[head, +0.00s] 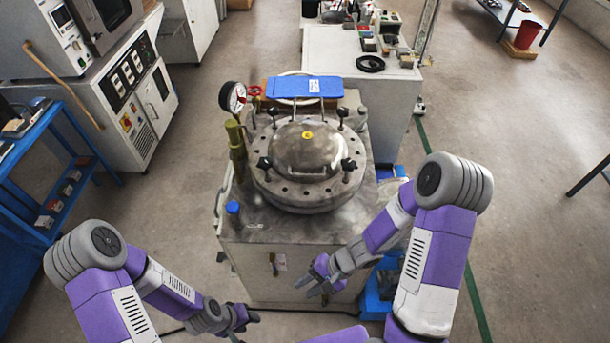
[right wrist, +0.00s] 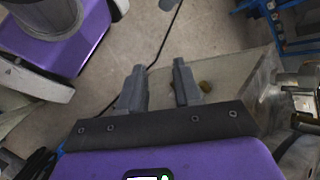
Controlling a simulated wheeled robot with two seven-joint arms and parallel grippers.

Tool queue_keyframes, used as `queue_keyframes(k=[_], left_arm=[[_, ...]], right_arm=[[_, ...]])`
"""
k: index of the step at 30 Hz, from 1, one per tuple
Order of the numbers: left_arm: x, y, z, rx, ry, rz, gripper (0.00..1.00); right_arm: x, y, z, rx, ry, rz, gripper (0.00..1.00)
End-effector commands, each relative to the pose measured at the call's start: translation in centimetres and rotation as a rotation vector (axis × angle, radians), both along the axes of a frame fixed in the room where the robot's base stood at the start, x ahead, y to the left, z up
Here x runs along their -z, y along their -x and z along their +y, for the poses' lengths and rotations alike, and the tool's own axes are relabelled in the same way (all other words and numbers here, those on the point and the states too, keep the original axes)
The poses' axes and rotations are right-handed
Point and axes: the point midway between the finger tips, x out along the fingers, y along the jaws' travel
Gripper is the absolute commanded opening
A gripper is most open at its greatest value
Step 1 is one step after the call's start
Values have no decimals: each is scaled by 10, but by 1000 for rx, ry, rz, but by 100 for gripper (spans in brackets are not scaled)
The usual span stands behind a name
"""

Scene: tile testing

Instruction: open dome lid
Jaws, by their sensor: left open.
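The metal dome lid (head: 285,152) sits closed on a round flanged vessel (head: 298,199) on top of a grey cabinet. It has a yellow cap (head: 308,135) at its top and a small handle (head: 313,177) on its front. Several black clamp knobs (head: 264,164) stand around it. My right gripper (head: 312,283) is in front of the cabinet, below and apart from the lid. The right wrist view shows its two fingers (right wrist: 160,84) spread with nothing between them. My left gripper (head: 248,318) is open and low, left of the right one, away from the lid.
A pressure gauge (head: 233,97) and a blue plate (head: 305,87) stand behind the lid. A blue cap (head: 233,208) is on the cabinet's left front. A blue shelf rack (head: 58,160) is at the left. Open floor (head: 160,200) lies left of the cabinet.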

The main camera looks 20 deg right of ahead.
Motion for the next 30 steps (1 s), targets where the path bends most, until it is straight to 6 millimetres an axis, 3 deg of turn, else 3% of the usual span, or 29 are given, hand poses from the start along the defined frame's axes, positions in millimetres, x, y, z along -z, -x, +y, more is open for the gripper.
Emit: queue_keyframes(k=[5,9,15,20,30], left_arm=[[2,0,0,0,0,0,43],[4,0,0,-1,0,0,43],[4,0,0,-1,0,0,43],[5,0,0,-1,0,0,43],[11,0,0,-1,0,0,43]], right_arm=[[-63,-80,-8,281,-212,-233,33],[-114,-138,-40,491,-299,-477,33],[-162,-179,-85,682,-317,-726,33],[-172,-192,-94,726,-315,-790,33],[-164,-235,-69,727,-315,-788,33]])
